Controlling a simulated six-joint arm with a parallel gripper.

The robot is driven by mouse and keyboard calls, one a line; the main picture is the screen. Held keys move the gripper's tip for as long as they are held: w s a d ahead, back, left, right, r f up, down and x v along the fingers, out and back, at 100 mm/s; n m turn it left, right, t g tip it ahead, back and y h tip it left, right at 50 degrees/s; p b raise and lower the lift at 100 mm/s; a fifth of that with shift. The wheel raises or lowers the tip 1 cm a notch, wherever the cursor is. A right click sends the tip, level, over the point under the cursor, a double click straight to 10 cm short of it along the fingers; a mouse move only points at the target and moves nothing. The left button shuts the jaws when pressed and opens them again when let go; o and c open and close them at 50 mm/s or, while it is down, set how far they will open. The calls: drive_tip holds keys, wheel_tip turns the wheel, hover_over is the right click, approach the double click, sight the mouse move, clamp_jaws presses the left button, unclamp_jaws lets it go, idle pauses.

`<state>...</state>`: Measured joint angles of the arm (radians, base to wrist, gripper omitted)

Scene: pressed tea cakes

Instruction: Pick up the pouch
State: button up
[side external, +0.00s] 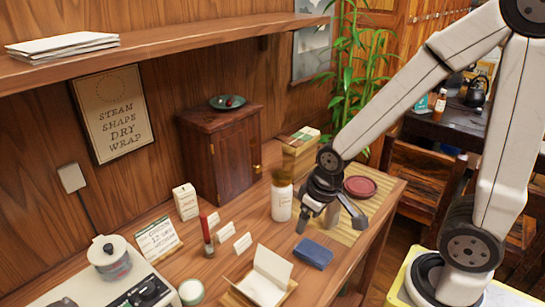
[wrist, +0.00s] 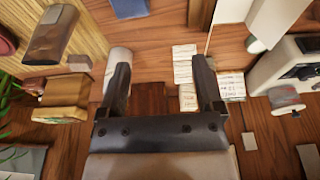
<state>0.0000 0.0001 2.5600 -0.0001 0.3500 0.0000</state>
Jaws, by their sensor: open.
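A small dark blue, soft-edged pack (side external: 312,253), the most pouch-like thing here, lies flat on the table's front part. A dark slate shape (wrist: 130,8), cut by the top edge of the wrist view, appears to be the same pack. My gripper (side external: 318,219) hangs above the table, behind the pack and apart from it. In the wrist view my gripper (wrist: 163,88) has its two fingers wide apart, with nothing held between them. The pack's lettering or closure cannot be made out.
A white bottle (side external: 282,197) with a brown cap stands close left of my gripper. A red dish (side external: 361,187) sits on the bamboo mat (side external: 387,190). A brown-grey block (wrist: 51,35) lies on the mat. Left are small cards (side external: 243,242) and a red tube (side external: 207,236).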

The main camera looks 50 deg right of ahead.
sight(326, 213)
drive_tip(key=d+f+n+g+h, duration=0.1)
drive_tip(key=f+n+g, duration=0.1)
drive_tip(key=d+f+n+g+h, duration=0.1)
drive_tip(key=d+f+n+h, duration=0.1)
drive_tip(key=n, duration=0.1)
drive_tip(key=s+d+f+n+g+h, duration=0.1)
drive_tip(key=f+n+g+h, duration=0.1)
drive_tip(key=shift+d+f+n+g, duration=0.2)
drive_tip(key=shift+d+n+g, duration=0.1)
drive_tip(key=shift+d, duration=0.1)
drive_tip(key=w+d+f+n+h, duration=0.1)
drive_tip(key=n+h, duration=0.1)
drive_tip(key=w+d+f+n+h, duration=0.1)
drive_tip(key=w+d+n+h, duration=0.1)
drive_tip(key=n+h, duration=0.1)
drive_tip(key=w+d+f+n+h, duration=0.1)
drive_tip(key=d+n+h, duration=0.1)
drive_tip(key=shift+w+d+f+n, duration=0.2)
drive_tip(key=shift+n, duration=0.1)
drive_tip(key=shift+w+d+f+n+t+h, duration=0.2)
drive_tip(key=shift+w+n+t+h, duration=0.25)
drive_tip(key=shift+h, duration=0.25)
drive_tip(key=shift+d, duration=0.1)
drive_tip(key=shift+x, duration=1.2)
drive_tip(key=shift+s, duration=0.1)
